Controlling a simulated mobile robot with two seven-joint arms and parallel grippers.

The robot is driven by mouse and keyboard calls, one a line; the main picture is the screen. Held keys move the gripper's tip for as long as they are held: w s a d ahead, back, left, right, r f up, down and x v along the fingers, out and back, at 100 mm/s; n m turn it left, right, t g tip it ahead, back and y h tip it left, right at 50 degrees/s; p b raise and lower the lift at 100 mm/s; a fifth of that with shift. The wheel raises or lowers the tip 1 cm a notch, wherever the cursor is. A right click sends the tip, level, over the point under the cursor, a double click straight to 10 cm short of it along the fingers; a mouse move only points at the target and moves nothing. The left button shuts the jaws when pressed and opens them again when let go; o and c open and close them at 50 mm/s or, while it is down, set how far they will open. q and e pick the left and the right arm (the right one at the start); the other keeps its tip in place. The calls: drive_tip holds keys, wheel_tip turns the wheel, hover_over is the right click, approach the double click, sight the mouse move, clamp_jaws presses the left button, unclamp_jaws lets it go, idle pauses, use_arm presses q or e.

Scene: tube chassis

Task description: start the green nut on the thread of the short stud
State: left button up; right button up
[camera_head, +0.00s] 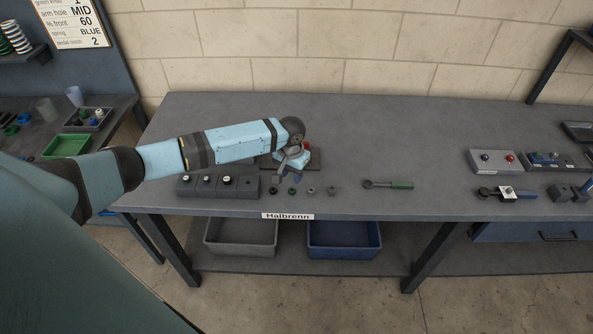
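My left arm reaches in from the left, and its gripper (281,176) points down over the front middle of the bench. Its fingertips are small and partly hidden, so I cannot tell whether it is open or shut. I cannot make out the short stud; the wrist hides part of the plate. My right gripper is not in view.
A dark block with pale-topped pieces (219,187) stands left of the nuts. A green-handled tool (388,184) lies to the right. A grey box with coloured knobs (494,161) stands farther right. Grey and blue bins (344,240) sit below.

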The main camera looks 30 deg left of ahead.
sight(292, 188)
use_arm(q)
wheel_tip(292, 188, down, 5)
drive_tip(key=b, duration=0.5)
drive_tip(key=shift+f, duration=1.05)
clamp_jaws()
drive_tip(key=shift+r+p, duration=1.05)
drive_tip(key=shift+p, duration=0.05)
